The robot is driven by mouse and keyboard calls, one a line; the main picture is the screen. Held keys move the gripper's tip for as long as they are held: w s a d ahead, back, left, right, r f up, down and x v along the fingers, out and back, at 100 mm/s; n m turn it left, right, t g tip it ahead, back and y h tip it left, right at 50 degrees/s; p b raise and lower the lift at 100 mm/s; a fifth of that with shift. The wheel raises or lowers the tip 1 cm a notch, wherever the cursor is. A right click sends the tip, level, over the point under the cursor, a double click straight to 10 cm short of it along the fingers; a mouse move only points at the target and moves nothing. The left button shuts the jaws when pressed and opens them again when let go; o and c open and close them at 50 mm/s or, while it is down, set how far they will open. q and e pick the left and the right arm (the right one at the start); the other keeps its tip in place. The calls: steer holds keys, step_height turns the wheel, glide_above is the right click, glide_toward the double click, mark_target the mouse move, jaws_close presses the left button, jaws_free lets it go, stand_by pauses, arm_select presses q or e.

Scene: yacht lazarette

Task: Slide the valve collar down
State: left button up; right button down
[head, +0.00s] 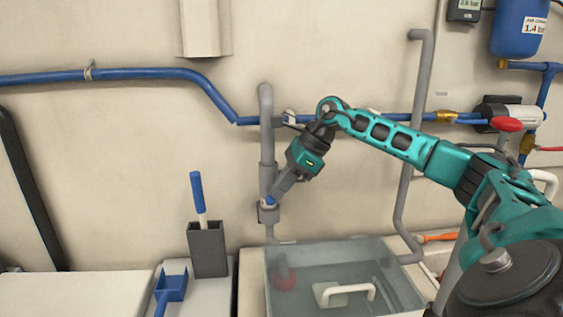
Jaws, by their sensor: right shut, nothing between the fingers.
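A grey vertical pipe (266,105) runs down the wall left of centre. A wider grey collar (268,214) sits around its lower part, below a thicker sleeve section (266,178). It is the likeliest valve collar, but I cannot be sure of this. My right gripper (271,199) is shut and empty, pointing down and left. Its fingertips are at the pipe, just above the collar's upper edge in the picture. I cannot tell whether they touch it. The gripper hides part of the pipe's right side. My left gripper is not in view.
A clear bin (400,290) with a white handle (345,293) stands below. A grey holder (207,250) with a blue-handled brush (197,192) and a blue scoop (171,284) are at lower left. A blue pipe (150,74) crosses the wall behind my arm.

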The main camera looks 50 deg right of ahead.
steer(key=shift+s+f, duration=0.1)
steer(key=shift+f, duration=0.25)
steer(key=v, duration=1.3)
steer(key=shift+r+p, duration=0.3)
steer(key=shift+p, duration=0.15)
steer(key=shift+a, duration=0.1)
